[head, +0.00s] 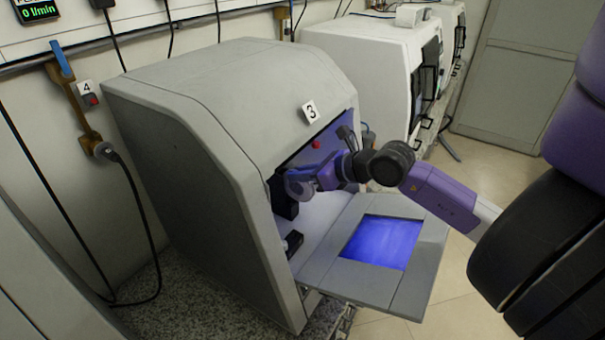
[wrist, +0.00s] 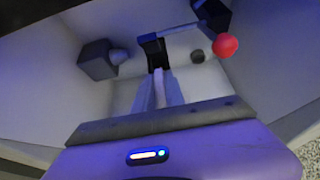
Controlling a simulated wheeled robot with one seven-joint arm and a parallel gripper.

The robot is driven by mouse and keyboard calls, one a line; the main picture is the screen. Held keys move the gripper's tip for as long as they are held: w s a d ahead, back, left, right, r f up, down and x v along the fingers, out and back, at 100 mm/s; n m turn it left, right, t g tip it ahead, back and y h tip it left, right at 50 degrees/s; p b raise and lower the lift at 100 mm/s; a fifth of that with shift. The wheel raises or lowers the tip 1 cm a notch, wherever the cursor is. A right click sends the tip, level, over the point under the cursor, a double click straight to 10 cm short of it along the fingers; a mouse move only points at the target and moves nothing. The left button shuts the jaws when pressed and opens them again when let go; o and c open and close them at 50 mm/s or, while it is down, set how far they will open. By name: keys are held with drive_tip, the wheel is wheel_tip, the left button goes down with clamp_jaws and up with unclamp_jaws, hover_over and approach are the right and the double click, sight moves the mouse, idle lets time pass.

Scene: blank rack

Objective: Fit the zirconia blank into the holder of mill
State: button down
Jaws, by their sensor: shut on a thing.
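The mill (head: 200,110) is a grey cabinet marked 3 with its front open. My gripper (head: 304,184) reaches inside the opening from the right. It is shut on the zirconia blank (head: 298,188), a pale disc seen at its left end. In the wrist view my gripper (wrist: 158,80) points into the chamber, with the blank (wrist: 160,92) a thin pale strip between its fingers. A black bracket-like part (wrist: 152,50), apparently the holder, is right at the fingertips. I cannot tell whether the blank sits inside it or just before it.
The mill's door (head: 340,268), with a blue window, is folded down below my arm. In the wrist view, a grey block (wrist: 97,60) with a short cylinder is left of the fingers and a red knob (wrist: 226,45) is right. A white machine (head: 365,65) stands behind.

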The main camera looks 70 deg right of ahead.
drive_tip(key=shift+w+d+f, duration=0.15)
drive_tip(key=shift+w+f, duration=0.05)
drive_tip(key=shift+w, duration=0.45)
drive_tip(key=c, duration=1.3)
unclamp_jaws()
drive_tip(key=shift+s, duration=0.1)
drive_tip(key=shift+b+v, duration=0.85)
drive_tip(key=shift+v, duration=3)
